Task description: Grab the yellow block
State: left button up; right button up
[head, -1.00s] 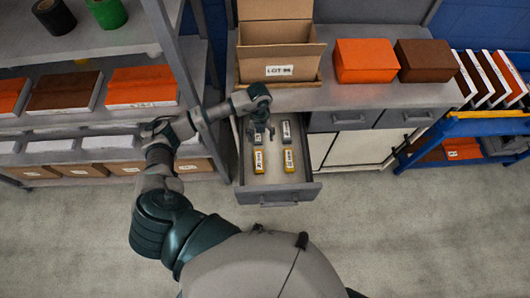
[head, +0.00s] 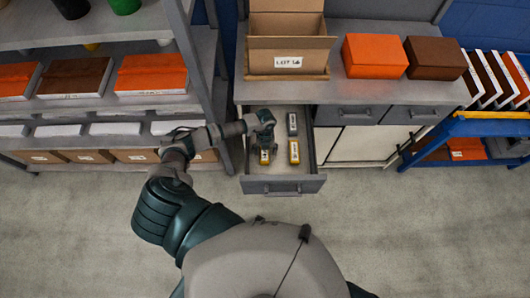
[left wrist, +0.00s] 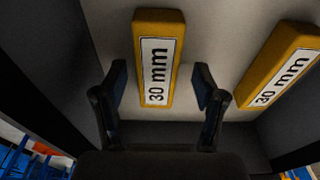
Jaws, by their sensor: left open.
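Two yellow blocks labelled "30 mm" lie in the open grey drawer (head: 284,187). The left yellow block (head: 264,158) is partly covered by my left gripper (head: 265,148) in the head view. In the left wrist view this block (left wrist: 173,28) lies lengthwise between the open fingers of the left gripper (left wrist: 159,80), with a gap on both sides. I cannot tell how far the fingertips are above the drawer floor. The right yellow block (head: 294,152) lies apart and also shows at the right of the left wrist view (left wrist: 285,65). My right gripper is not in view.
A grey block (head: 292,123) lies farther back in the drawer. The drawer walls are close around the gripper. An open cardboard box (head: 288,45) and orange (head: 375,56) and brown (head: 435,58) boxes stand on the counter above. A shelf rack (head: 100,52) is at the left.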

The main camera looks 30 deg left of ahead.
pick_arm(q)
jog(key=shift+f, duration=0.35)
jog(key=shift+a, duration=0.2)
jog(key=shift+c, duration=0.9)
jog(key=c, duration=1.1)
jog(key=shift+c, duration=0.2)
jog(key=shift+r, duration=0.1)
